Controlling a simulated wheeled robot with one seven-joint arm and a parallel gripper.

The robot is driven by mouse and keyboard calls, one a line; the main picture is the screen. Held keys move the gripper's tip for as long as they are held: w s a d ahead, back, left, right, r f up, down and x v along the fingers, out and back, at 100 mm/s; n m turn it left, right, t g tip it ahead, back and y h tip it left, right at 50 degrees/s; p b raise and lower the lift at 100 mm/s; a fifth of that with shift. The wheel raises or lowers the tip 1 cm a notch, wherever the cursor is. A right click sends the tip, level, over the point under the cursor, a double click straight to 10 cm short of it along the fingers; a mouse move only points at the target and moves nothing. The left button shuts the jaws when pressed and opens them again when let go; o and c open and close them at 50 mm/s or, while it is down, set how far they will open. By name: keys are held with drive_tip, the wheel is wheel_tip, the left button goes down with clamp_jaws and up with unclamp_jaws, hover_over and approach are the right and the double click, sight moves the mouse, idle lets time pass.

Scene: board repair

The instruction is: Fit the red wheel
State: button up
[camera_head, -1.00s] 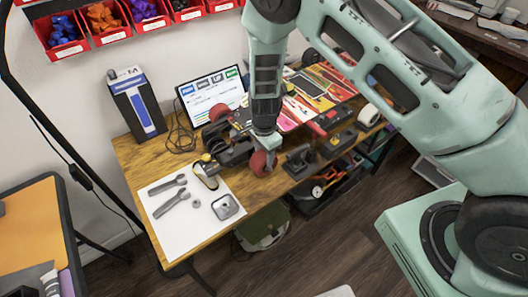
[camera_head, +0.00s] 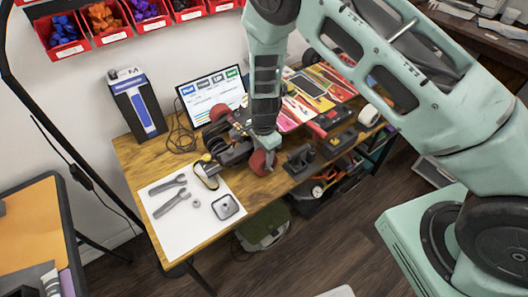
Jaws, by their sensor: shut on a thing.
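A red wheel (camera_head: 262,162) hangs at the end of my arm, just below my gripper (camera_head: 265,146), near the front edge of the wooden workbench. My gripper is shut on the red wheel; its fingers are small and partly hidden by the wrist. The dark board truck or skateboard part (camera_head: 232,152) lies just left of the wheel. Another red wheel (camera_head: 219,112) shows on its far side. I cannot tell whether the held wheel touches the axle.
A white mat (camera_head: 185,235) with wrenches (camera_head: 172,203), a nut (camera_head: 196,204) and a square metal part (camera_head: 226,207) lies at the front left. A dark stand (camera_head: 300,162) is close right of the wheel. A monitor (camera_head: 210,95) stands behind.

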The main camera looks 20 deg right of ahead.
drive_tip(key=o, duration=1.1)
drive_tip(key=c, duration=0.3)
drive_tip(key=shift+r+p, duration=2.85)
drive_tip(key=shift+r, duration=0.95)
drive_tip(key=shift+s, duration=0.1)
